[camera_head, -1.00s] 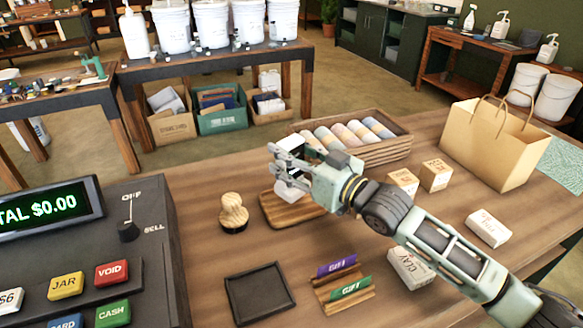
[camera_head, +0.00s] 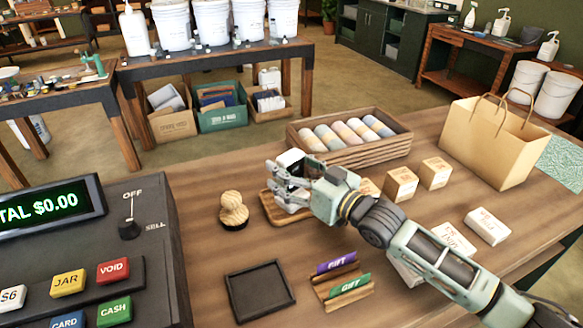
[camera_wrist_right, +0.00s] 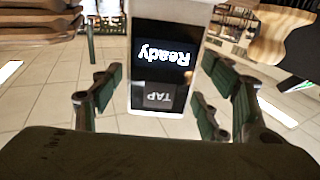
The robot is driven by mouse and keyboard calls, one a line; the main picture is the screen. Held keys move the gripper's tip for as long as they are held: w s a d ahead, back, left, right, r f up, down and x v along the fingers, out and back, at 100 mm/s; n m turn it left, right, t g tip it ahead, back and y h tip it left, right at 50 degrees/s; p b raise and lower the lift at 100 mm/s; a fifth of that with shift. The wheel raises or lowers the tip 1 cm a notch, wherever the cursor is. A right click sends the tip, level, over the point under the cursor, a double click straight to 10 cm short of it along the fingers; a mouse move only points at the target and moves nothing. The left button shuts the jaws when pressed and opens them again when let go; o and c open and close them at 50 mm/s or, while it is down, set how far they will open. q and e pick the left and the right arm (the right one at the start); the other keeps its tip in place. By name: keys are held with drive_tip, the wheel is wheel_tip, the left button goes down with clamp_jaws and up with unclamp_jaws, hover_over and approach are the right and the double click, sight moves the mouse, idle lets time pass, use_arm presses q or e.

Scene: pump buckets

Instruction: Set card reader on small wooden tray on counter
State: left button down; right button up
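The card reader (camera_wrist_right: 160,60) is a white block with a dark screen reading "Ready" and "TAP", upside down in the right wrist view. My right gripper (camera_head: 286,186) is shut on it, with finger pads along both sides. In the head view the fingers partly hide the reader. The small wooden tray (camera_head: 270,207) lies on the counter (camera_head: 205,265) directly below the gripper, largely covered by the hand. Whether the reader touches the tray cannot be told. My left gripper is not in view.
A wooden stamp (camera_head: 233,211) stands just left of the tray. A crate of rolls (camera_head: 360,151) is behind it. Small boxes (camera_head: 400,184) and a paper bag (camera_head: 495,140) are to the right. A black tray (camera_head: 260,291), gift cards (camera_head: 342,284) and the register (camera_head: 110,225) are nearer.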

drive_tip(key=shift+r, duration=0.1)
drive_tip(key=shift+d, duration=0.1)
drive_tip(key=b+v, duration=0.1)
drive_tip(key=v, duration=1.1)
drive_tip(key=shift+r, duration=0.15)
